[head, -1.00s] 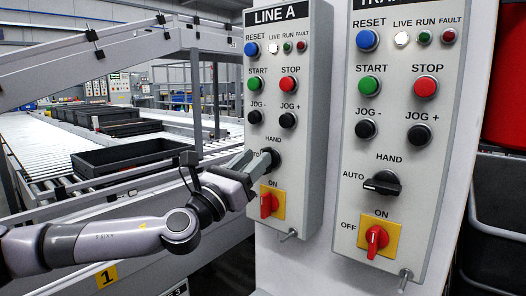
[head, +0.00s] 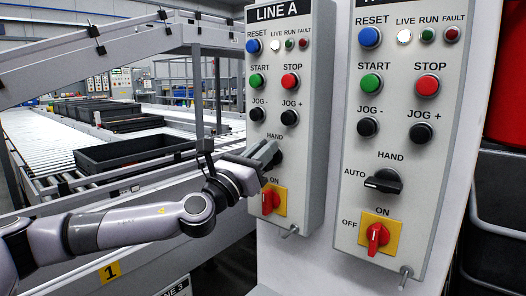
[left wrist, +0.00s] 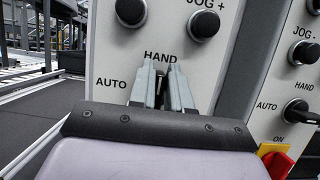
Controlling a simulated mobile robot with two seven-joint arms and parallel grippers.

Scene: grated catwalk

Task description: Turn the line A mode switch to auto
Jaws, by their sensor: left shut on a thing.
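The line A panel (head: 312,60) is a grey box on a white post. Its black mode switch (head: 278,158) sits below the HAND label, mostly hidden by my left gripper (head: 268,152). In the left wrist view, the gripper's two grey fingers (left wrist: 162,72) stand one on each side of the dark switch handle (left wrist: 159,90), shut on it. The handle looks roughly upright, towards HAND; its tip is hard to make out. The AUTO label (left wrist: 111,83) shows left of the fingers. My right gripper is not in view.
A red ON switch on a yellow plate (head: 281,199) sits just below my gripper. Black jog buttons (head: 289,117) are above. A second, similar panel (head: 400,140) stands to the right, its mode switch towards AUTO. A conveyor with dark crates (head: 130,153) lies behind my arm.

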